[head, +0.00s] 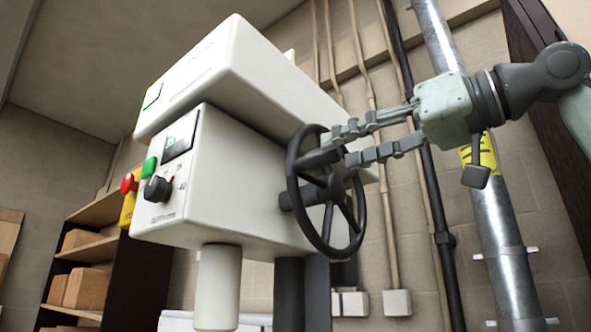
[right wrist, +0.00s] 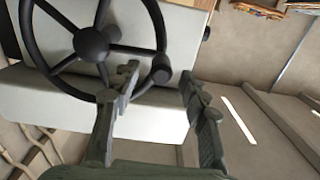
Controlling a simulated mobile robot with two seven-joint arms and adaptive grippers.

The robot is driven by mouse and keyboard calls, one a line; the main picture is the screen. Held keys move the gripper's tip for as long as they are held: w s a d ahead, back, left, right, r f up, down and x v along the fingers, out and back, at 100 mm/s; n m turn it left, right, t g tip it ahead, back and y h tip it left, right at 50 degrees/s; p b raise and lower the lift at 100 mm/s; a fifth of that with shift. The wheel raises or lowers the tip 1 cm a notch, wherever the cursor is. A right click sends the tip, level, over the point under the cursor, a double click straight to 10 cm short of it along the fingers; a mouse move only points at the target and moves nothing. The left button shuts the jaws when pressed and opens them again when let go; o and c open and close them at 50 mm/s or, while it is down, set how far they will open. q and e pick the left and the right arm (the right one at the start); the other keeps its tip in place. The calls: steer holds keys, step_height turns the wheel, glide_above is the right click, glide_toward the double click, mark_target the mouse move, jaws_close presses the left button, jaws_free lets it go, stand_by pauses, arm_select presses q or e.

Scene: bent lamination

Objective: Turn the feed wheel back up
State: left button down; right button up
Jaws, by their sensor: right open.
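The feed wheel (head: 326,243) is a dark spoked handwheel on the right side of a white drill-press head (head: 225,150). A short dark handle (head: 315,160) sticks out from its upper rim. My right gripper (head: 338,147) comes from the right, open, its two fingers pointing at the handle. In the right wrist view the wheel (right wrist: 91,43) fills the upper left, and the handle's round end (right wrist: 161,69) shows between the spread fingertips (right wrist: 158,75). I cannot tell whether either finger touches it. My left gripper is out of view.
The machine front has a red button (head: 128,183), a green button (head: 149,167) and a black knob (head: 157,189). A metal pipe (head: 485,190) and thinner conduits run up the wall behind my right gripper. Shelves with boxes (head: 88,288) stand at the left.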

mark_target(310, 170)
steer(key=shift+a+r, duration=0.15)
steer(key=shift+a, duration=0.1)
steer(key=p+x, duration=0.1)
steer(key=x, duration=0.6)
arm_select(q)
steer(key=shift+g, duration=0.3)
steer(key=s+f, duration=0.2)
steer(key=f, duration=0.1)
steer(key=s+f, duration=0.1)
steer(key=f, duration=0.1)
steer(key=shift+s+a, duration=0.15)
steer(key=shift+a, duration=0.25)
arm_select(e)
steer(key=shift+d, duration=0.1)
jaws_close()
